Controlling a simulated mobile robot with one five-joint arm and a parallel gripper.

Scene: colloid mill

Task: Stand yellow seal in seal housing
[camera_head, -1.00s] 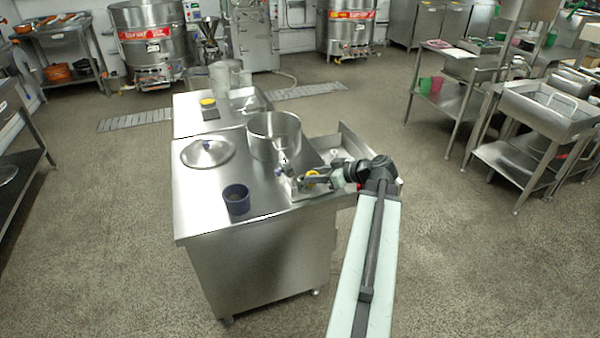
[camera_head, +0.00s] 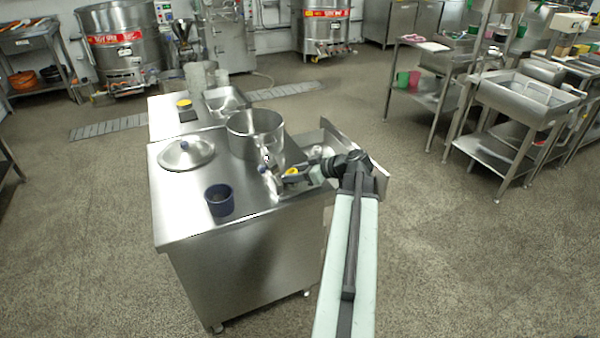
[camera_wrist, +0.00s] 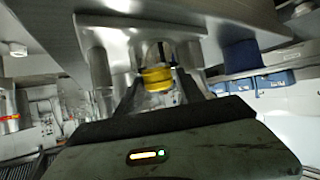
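The yellow seal (camera_wrist: 157,79) is a small yellow ring between the two dark fingers of my gripper (camera_wrist: 160,88) in the wrist view. The fingers look closed on its sides. In the head view my gripper (camera_head: 288,178) is at the right side of the steel table, with the yellow of the seal (camera_head: 292,171) showing at its tip. A steel plate with upright cylindrical parts (camera_wrist: 118,52) lies just beyond the seal in the wrist view. It may be the seal housing, but I cannot tell for sure. Whether the seal touches it is unclear.
A large steel pot (camera_head: 254,136), a steel lid (camera_head: 187,154) and a dark blue cup (camera_head: 219,200) stand on the steel table (camera_head: 180,215). Another yellow item (camera_head: 184,104) is on the back part. A steel tray (camera_head: 345,150) juts out right.

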